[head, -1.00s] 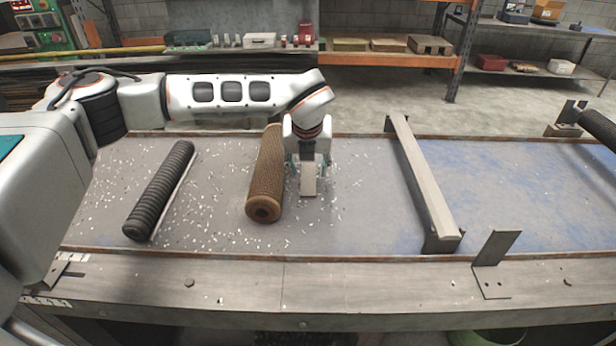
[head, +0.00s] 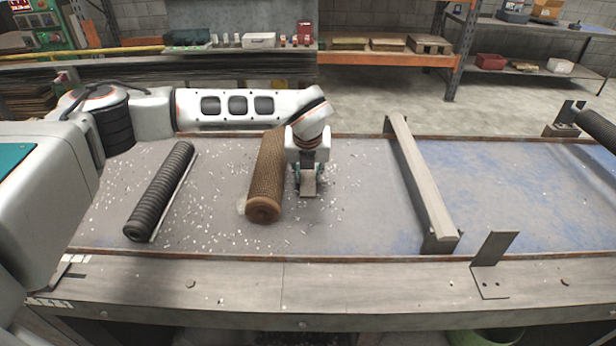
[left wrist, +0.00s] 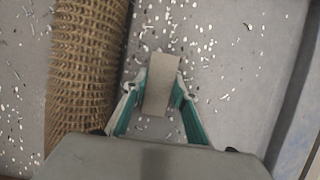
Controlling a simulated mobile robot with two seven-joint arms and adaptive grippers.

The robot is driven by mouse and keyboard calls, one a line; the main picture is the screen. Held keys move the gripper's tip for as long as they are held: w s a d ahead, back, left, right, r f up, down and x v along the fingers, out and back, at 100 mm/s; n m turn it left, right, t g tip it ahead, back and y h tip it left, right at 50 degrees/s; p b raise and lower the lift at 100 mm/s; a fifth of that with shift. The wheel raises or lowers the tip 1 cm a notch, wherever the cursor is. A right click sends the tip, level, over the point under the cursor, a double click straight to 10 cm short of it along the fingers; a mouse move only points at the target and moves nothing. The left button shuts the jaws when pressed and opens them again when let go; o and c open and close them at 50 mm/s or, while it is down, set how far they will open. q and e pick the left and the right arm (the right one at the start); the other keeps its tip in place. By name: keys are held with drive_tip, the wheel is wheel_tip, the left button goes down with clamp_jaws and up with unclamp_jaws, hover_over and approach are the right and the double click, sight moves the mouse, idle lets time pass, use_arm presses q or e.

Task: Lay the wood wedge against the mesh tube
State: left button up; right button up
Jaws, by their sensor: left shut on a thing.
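The mesh tube (head: 267,177) is a brown, rough-surfaced roll lying lengthwise on the grey work surface. In the left wrist view it runs down the left side (left wrist: 88,65). My left gripper (head: 308,183) is just to the right of the tube, pointing down. It is shut on the wood wedge (head: 308,185), a small pale block. In the left wrist view the wedge (left wrist: 160,85) stands between the two teal fingers, with a narrow gap to the tube there. How closely the wedge's underside meets the surface cannot be told.
A black ribbed roll (head: 160,190) lies left of the tube. A long grey bar (head: 425,180) crosses the surface on the right, with an upright metal bracket (head: 494,250) at the front edge. Pale chips are scattered around. The surface between wedge and bar is free.

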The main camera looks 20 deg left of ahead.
use_arm(q)
wheel_tip(320, 180, up, 18)
drive_tip(key=b, duration=0.2)
drive_tip(key=d+f+m+g+h+b, duration=0.25)
drive_tip(key=d+f+m, duration=0.3)
drive_tip(key=m, duration=0.35)
drive_tip(key=d+f+m+g+h+b, duration=0.1)
drive_tip(key=d+f+m+h+b, duration=0.25)
drive_tip(key=d+m, duration=0.45)
drive_tip(key=m, duration=0.1)
hover_over(306, 187)
drive_tip(key=w+d, duration=0.1)
drive_tip(key=d, duration=0.3)
drive_tip(key=shift+t, duration=0.25)
drive_tip(key=f, duration=0.5)
drive_tip(key=shift+w+a+f+p, duration=0.1)
drive_tip(key=shift+a+f+p, duration=0.1)
drive_tip(key=shift+f+p, duration=0.1)
drive_tip(key=a+f, duration=0.1)
drive_tip(key=a, duration=0.1)
drive_tip(key=s+a+f, duration=0.1)
drive_tip(key=a+f, duration=0.1)
drive_tip(key=shift+s+a+f, duration=0.1)
drive_tip(key=shift+s+a, duration=0.1)
drive_tip(key=shift+a, duration=0.15)
drive_tip(key=shift+d+y, duration=0.1)
drive_tip(key=shift+y, duration=0.2)
drive_tip(key=shift+f, duration=0.1)
drive_tip(key=o, duration=1.2)
